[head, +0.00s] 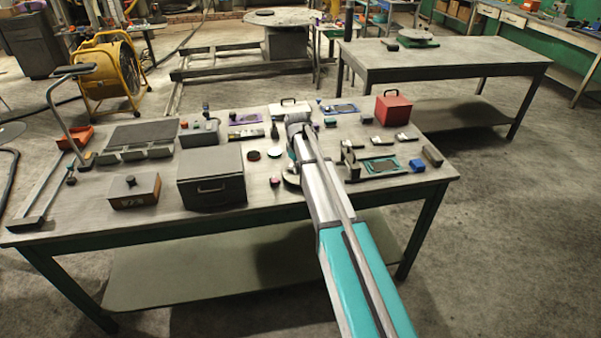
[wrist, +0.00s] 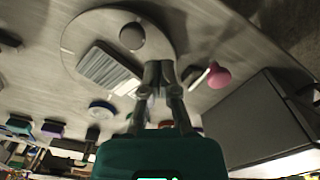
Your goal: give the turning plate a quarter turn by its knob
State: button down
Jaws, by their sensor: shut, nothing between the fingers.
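The turning plate (wrist: 82,40) is a pale round disc at the upper left of the wrist view. A dark round knob (wrist: 132,36) and a grey ridged block (wrist: 108,68) are on it. My gripper (wrist: 159,70) is shut and empty. Its fingertips overlap the plate's rim in the picture, below and right of the knob and apart from it. I cannot tell their height above the plate. In the head view my arm covers most of a pale disc (head: 290,178), seemingly the same plate. The fingers are hidden there.
A pink knob-shaped piece (wrist: 218,76) lies right of my fingers, close to a large dark box (wrist: 262,118). The box also shows in the head view (head: 211,178). A red box (head: 393,108) and several small items crowd the table.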

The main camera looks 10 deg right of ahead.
aim_at(298, 183)
jog(key=shift+f+b, duration=1.9)
jog(key=shift+f, duration=0.1)
jog(key=shift+s+d, duration=0.2)
jog(key=shift+d, duration=0.45)
jog(key=shift+s+d, duration=0.1)
jog(key=shift+d, duration=0.4)
dwell(0.5)
jog(key=shift+d, duration=0.45)
dwell(0.3)
